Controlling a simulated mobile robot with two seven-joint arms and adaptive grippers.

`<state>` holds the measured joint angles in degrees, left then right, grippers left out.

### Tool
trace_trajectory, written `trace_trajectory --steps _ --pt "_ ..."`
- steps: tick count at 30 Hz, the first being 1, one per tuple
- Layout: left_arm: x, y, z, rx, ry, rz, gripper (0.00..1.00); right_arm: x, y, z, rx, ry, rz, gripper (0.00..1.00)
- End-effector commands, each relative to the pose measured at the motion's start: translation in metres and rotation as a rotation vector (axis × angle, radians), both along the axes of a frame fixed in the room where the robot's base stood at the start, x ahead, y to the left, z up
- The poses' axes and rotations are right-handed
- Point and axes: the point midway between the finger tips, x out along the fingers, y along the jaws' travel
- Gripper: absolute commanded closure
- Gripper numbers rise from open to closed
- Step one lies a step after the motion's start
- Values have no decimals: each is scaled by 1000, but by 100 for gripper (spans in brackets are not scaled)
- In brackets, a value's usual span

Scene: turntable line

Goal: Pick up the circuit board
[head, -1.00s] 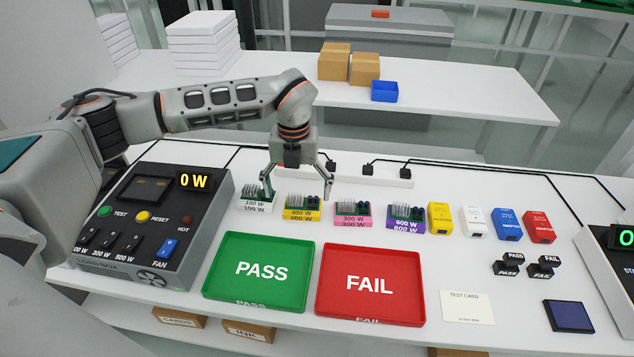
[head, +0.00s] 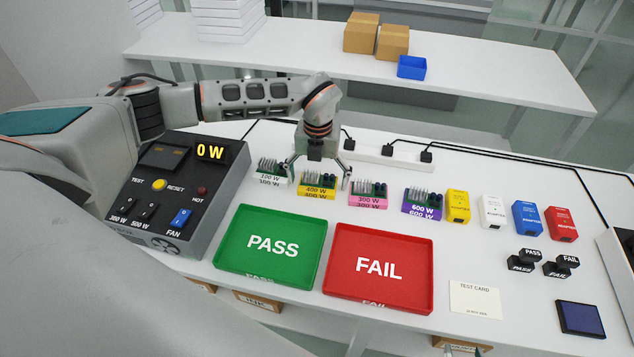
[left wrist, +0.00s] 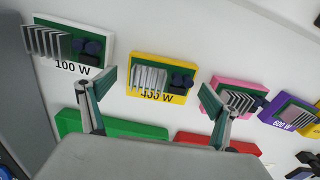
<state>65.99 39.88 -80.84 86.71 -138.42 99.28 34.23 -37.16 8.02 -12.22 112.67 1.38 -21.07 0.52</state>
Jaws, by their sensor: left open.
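Several circuit boards with silver fins sit in coloured, labelled holders in a row. They are the 100 W board in white (head: 270,170), the 400 W board in yellow (head: 318,184), the 300 W board in pink (head: 368,194) and the 600 W board in purple (head: 422,203). My left gripper (head: 318,176) points down, open and empty, with its fingers to either side of the 400 W board. In the left wrist view, the 400 W board (left wrist: 160,78) lies between the open fingers. Small tips of my right gripper (head: 464,351) barely show at the bottom edge.
A green PASS tray (head: 272,274) and red FAIL tray (head: 378,292) lie in front of the boards. A load box (head: 215,195) stands left. Adapters (head: 492,211), black PASS and FAIL stamps (head: 523,260) and a test card (head: 475,300) lie right.

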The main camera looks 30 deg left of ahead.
Motion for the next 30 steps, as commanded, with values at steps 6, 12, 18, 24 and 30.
trace_trajectory --steps 6,12,18,24,30 --pt "0 0 0 -1 -1 0 14 1 0 1 0 -2 -1 60" --pt "0 0 0 -1 0 0 58 0 0 -1 -1 2 0 60" --pt "0 0 0 -1 -1 0 58 -1 -1 -4 -2 7 -1 60" --pt "1 0 6 0 -2 0 58 -2 -1 -5 -2 8 -1 60" --pt "1 -1 28 -2 -5 -1 58 -2 -1 -5 -2 7 -1 60"
